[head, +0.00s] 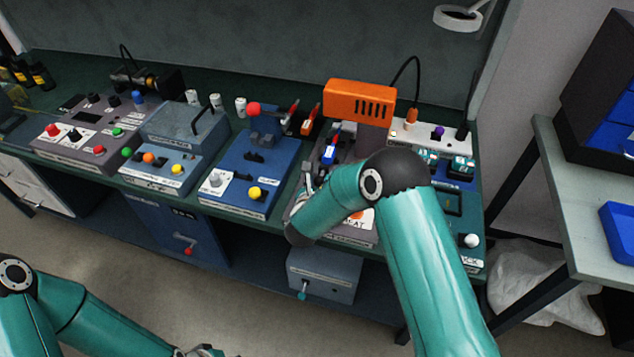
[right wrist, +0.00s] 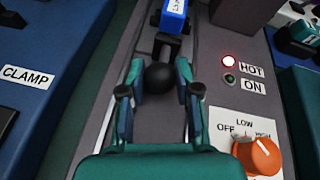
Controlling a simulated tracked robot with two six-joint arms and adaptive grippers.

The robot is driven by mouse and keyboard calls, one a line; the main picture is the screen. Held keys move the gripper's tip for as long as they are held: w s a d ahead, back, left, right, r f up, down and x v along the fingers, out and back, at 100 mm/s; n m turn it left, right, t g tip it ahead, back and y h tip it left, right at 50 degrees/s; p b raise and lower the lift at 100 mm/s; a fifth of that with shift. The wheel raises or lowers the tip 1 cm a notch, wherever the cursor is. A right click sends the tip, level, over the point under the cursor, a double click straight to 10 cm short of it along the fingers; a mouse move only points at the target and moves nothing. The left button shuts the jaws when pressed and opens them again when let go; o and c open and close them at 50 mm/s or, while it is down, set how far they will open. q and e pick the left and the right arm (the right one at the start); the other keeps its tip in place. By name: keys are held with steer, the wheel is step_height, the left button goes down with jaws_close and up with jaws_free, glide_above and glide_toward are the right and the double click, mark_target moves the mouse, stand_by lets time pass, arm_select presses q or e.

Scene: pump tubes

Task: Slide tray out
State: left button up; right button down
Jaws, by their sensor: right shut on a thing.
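In the right wrist view my right gripper (right wrist: 159,85) is shut on a black ball knob (right wrist: 158,76). The knob is at the near end of a narrow grey slide tray (right wrist: 140,50) set in the grey heater base (right wrist: 222,100). A blue block (right wrist: 173,18) with a white label sits just beyond the knob on a dark holder. My left gripper (head: 203,351) is cut off at the bottom edge.
The heater's red HOT lamp (right wrist: 229,62) is lit, near an orange dial (right wrist: 258,155). A blue clamp unit (head: 250,175) stands to the left on the green bench. Several other control boxes crowd the bench. A side table (head: 580,190) stands at right.

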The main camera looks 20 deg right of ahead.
steer(key=shift+a, duration=0.15)
steer(key=shift+s+a+f+b, duration=0.15)
steer(key=shift+s+a+b, duration=0.1)
steer(key=shift+s+b, duration=0.1)
steer(key=s+a+b, duration=0.1)
steer(key=s+a, duration=0.1)
steer(key=s, duration=0.1)
steer(key=s+a+b, duration=0.2)
steer(key=s, duration=0.1)
steer(key=s+a+b, duration=0.2)
steer(key=s, duration=0.1)
steer(key=shift+s+a, duration=0.3)
steer(key=shift+s, duration=0.05)
steer(key=shift+s+a+r, duration=0.15)
steer(key=shift+s+r, duration=0.05)
steer(key=shift+s, duration=0.05)
steer(key=c, duration=0.8)
jaws_free()
